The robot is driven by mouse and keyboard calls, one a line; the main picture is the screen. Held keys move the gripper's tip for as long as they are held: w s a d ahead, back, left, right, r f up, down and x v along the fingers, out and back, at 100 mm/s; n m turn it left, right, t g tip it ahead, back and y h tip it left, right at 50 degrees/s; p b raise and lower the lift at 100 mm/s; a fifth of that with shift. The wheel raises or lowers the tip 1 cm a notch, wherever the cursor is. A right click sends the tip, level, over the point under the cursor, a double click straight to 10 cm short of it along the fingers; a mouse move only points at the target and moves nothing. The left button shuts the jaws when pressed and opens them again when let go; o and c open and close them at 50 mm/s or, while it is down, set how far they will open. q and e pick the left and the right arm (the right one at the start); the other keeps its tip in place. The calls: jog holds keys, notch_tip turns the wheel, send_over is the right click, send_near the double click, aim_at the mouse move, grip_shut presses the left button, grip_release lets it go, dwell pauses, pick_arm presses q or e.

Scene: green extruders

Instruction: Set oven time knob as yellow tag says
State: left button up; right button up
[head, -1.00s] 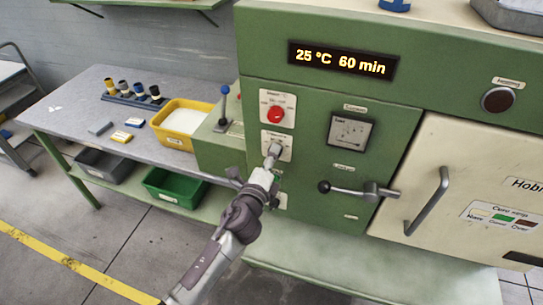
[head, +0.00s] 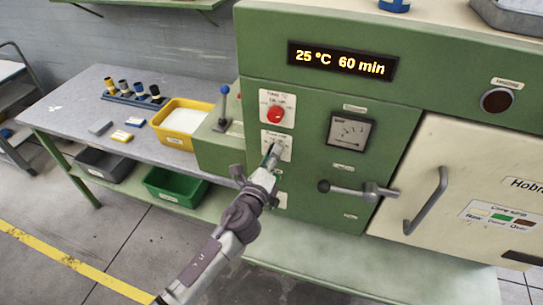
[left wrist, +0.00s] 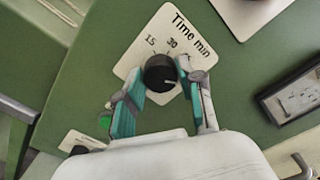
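The time knob (left wrist: 160,73) is round and black with a white pointer line. It sits on a tilted plate marked Time min, where 15 and 30 can be read; its pointer faces lower right. My left gripper (head: 270,158) is at this knob. In the left wrist view its fingers (left wrist: 162,82) stand on both sides of the knob; whether they press on it I cannot tell. The oven display (head: 342,61) reads 25 °C 60 min. A yellow piece (head: 122,136) lies on the bench, its marking unreadable. My right gripper is not in view.
A red knob (head: 276,113) sits just above the time knob, with a gauge (head: 350,132) to the right. A lever handle (head: 350,188) juts out at the lower right. The bench (head: 80,95) holds a yellow bin (head: 183,118).

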pick_arm(q)
jog(key=o, duration=0.5)
jog(key=shift+c, duration=0.2)
jog(key=v, duration=1.2)
